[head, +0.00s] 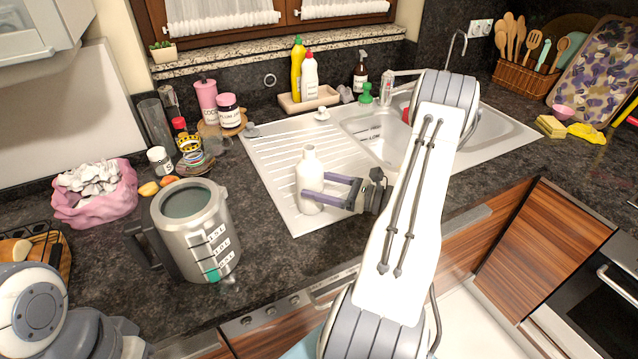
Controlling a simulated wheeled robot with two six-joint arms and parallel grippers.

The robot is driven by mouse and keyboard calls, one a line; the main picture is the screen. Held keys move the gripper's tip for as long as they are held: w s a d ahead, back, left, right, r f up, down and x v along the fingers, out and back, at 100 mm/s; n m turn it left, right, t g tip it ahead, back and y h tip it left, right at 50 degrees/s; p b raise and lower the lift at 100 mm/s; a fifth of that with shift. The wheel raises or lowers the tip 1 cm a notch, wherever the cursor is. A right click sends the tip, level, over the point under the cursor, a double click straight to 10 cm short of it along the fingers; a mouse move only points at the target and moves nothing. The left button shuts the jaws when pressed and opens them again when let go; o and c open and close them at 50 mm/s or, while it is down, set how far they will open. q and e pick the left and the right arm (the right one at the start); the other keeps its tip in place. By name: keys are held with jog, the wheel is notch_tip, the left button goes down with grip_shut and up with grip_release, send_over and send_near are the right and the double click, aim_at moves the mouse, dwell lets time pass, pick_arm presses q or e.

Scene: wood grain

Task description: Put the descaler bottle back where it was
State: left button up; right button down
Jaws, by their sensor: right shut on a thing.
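A white bottle (308,167) with a narrow neck is upright over the front part of the ribbed drainboard (272,160). My right gripper (314,189) comes in from the right with its purple-grey fingers shut on the lower body of the bottle. I cannot tell whether the bottle's base touches the drainboard. No label shows on it. My left gripper is outside the view; only part of my left arm shows at the lower left.
A big metal jug (214,232) with level marks stands left of the drainboard. Behind the drainboard, a tray (327,98) holds yellow and white bottles. A pink bag (108,200) lies at the left. The sink (500,130) is partly behind my right arm.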

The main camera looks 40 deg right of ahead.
jog(key=shift+f, duration=0.1)
jog(key=shift+c, duration=0.6)
grip_release()
jog(key=shift+o, duration=0.6)
jog(key=shift+r, duration=0.25)
jog(key=b+v, duration=0.1)
jog(key=v, duration=0.4)
jog(key=b+v, duration=0.2)
jog(key=v, duration=0.3)
jog(key=shift+s+d+f, duration=0.2)
jog(key=shift+s+f, duration=0.05)
jog(key=shift+s, duration=0.05)
jog(key=shift+s+d+r, duration=0.1)
jog(key=shift+s+d, duration=0.2)
jog(key=shift+s, duration=0.3)
